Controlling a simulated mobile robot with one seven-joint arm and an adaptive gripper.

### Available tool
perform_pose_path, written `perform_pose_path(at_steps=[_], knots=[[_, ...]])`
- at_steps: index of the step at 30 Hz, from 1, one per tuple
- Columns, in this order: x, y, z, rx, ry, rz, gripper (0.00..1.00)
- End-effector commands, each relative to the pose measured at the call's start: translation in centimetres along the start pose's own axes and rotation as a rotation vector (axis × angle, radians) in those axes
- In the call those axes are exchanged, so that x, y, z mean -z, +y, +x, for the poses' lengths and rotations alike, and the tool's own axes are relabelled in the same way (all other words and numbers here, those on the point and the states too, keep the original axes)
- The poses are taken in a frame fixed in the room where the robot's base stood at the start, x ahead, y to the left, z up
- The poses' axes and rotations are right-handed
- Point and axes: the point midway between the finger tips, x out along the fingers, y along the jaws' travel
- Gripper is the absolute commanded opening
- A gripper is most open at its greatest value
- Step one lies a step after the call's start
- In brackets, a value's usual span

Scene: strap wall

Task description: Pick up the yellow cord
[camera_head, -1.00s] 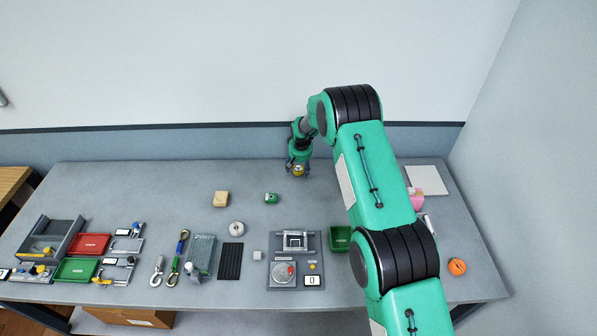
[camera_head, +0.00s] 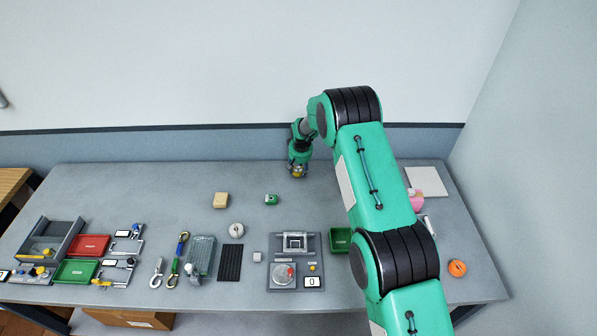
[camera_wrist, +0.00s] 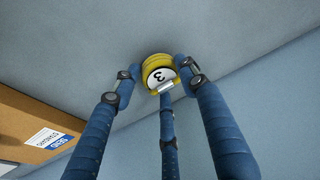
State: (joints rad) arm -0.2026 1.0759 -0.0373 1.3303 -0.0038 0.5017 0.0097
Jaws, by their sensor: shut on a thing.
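I cannot tell how far the cord is from the surface.
Trays, including a red one (camera_head: 88,245), and a grey fixture (camera_head: 296,262) stand nearer the front. The table's back left is clear. A cardboard box (camera_wrist: 40,125) shows in the wrist view.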

Motion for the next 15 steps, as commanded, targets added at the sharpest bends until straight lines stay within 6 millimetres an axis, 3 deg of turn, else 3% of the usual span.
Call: perform_pose_path(at_steps=[8,15], knots=[[0.2,0.0,-0.6,0.000,0.000,0.000,0.16],[0.9,0.0,-2.7,0.000,0.003,0.000,0.16]])
